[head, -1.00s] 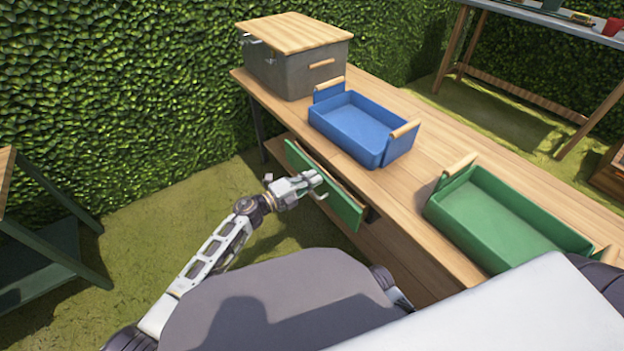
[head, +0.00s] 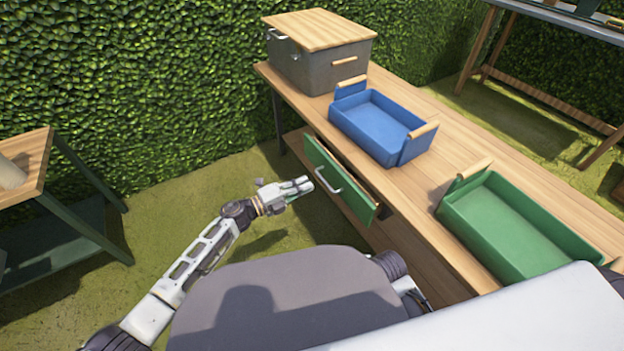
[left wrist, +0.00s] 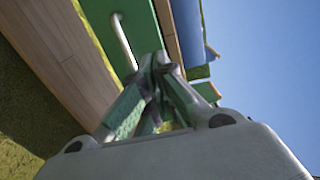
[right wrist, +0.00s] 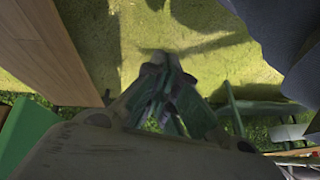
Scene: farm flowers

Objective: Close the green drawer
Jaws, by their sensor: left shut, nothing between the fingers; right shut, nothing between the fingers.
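The green drawer (head: 353,200) sits under the wooden table top and stands slightly out from the table, with a dark gap behind its front. Its pale bar handle (head: 327,180) is on the front face. My left gripper (head: 308,185) is shut and empty, just in front of the drawer and apart from the handle in the head view. In the left wrist view the shut fingertips (left wrist: 154,58) point at the green front, near the handle (left wrist: 124,42). My right gripper (right wrist: 160,58) is shut and empty over grass; it is hidden in the head view.
On the wooden table (head: 420,185) stand a blue crate (head: 405,150), a green crate (head: 480,265) and a grey box with a wooden lid (head: 330,72). A second table (head: 30,165) stands at the left. Grass lies open between them.

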